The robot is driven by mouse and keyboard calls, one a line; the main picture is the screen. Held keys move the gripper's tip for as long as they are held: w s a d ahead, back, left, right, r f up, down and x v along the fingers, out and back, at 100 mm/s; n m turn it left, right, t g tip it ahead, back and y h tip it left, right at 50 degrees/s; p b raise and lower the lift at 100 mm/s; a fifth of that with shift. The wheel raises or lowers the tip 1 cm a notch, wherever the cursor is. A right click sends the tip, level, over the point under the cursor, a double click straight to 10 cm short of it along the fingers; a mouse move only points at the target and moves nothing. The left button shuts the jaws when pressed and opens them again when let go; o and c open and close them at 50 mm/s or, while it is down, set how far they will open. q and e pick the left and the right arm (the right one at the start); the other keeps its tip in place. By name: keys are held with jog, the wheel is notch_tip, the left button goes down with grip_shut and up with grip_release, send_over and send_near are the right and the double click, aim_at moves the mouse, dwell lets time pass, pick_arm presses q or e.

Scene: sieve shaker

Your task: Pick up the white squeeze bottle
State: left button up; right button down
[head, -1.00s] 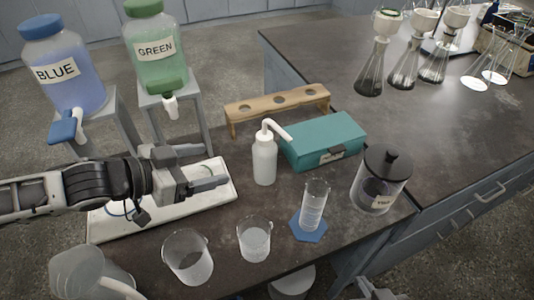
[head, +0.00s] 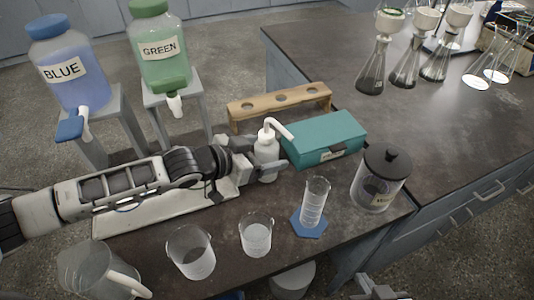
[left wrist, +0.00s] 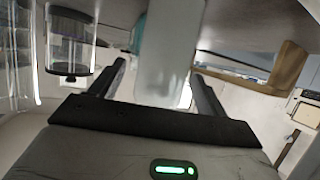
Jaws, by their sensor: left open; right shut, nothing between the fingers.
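The white squeeze bottle (head: 266,146) stands upright on the dark bench, its bent spout pointing right. My left gripper (head: 270,163) is open at the bottle's body, with the arm reaching in from the left. In the left wrist view the pale bottle body (left wrist: 166,50) rises between the two open fingers (left wrist: 158,82), with a gap showing on both sides. The near finger covers part of the bottle's lower body in the head view. My right gripper (head: 377,288) shows only partly at the bottom edge, shut and away from the bottle.
A teal box (head: 325,140) stands close right of the bottle, and a wooden rack (head: 280,103) behind it. A graduated cylinder (head: 314,204) on a blue base, beakers (head: 256,235) and a lidded jar (head: 380,180) stand nearer. A white tray (head: 120,221) lies under my left arm.

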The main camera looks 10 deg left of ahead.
pick_arm(q)
jog(key=shift+w+d+f, duration=0.25)
jog(key=shift+w+d, duration=0.1)
jog(key=shift+w, duration=0.05)
jog(key=c, duration=0.7)
jog(key=shift+r, duration=0.1)
